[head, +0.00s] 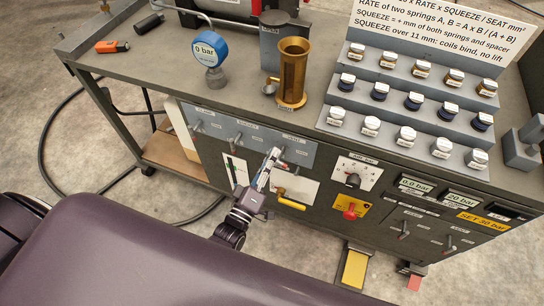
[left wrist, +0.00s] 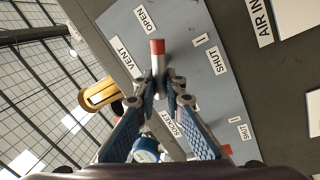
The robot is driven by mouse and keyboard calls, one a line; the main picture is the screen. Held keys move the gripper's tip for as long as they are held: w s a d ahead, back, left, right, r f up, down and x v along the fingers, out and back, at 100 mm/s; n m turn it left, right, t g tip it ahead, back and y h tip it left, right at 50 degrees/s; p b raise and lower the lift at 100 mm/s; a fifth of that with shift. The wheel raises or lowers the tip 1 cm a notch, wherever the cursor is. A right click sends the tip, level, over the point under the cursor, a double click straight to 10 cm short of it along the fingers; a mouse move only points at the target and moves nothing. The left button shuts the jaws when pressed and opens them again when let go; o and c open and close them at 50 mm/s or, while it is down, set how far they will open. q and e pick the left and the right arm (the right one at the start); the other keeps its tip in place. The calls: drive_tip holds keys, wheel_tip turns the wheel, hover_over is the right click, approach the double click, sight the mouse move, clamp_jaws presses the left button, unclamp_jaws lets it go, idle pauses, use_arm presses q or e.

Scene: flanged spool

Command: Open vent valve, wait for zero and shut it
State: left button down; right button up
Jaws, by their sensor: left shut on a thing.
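The vent valve lever (left wrist: 158,58), a pale rod with a red tip, shows in the left wrist view on a grey panel (left wrist: 195,85). The panel carries a VENT label (left wrist: 124,58), an OPEN label (left wrist: 146,18) and a SHUT label (left wrist: 215,60). My left gripper (left wrist: 160,85) is shut on the lever, its tip showing between the fingers. I cannot tell the lever's exact setting. In the head view my left gripper (head: 274,155) is at the rightmost valve of the grey panel. The blue gauge (head: 208,48) reads 0 bar. My right gripper is not in view.
A brass cylinder (head: 291,75) stands on the bench above the panel. Stepped racks (head: 400,100) of labelled parts are to its right. The bench front has a red knob (head: 350,211), a yellow handle (head: 291,203) and digital displays (head: 415,184). Pedals (head: 355,268) jut out below.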

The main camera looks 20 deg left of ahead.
use_arm(q)
drive_tip(key=shift+s+f, duration=0.1)
drive_tip(key=shift+f, duration=0.05)
drive_tip(key=c, duration=2)
unclamp_jaws()
drive_tip(key=v, duration=1.2)
drive_tip(key=shift+o, duration=0.5)
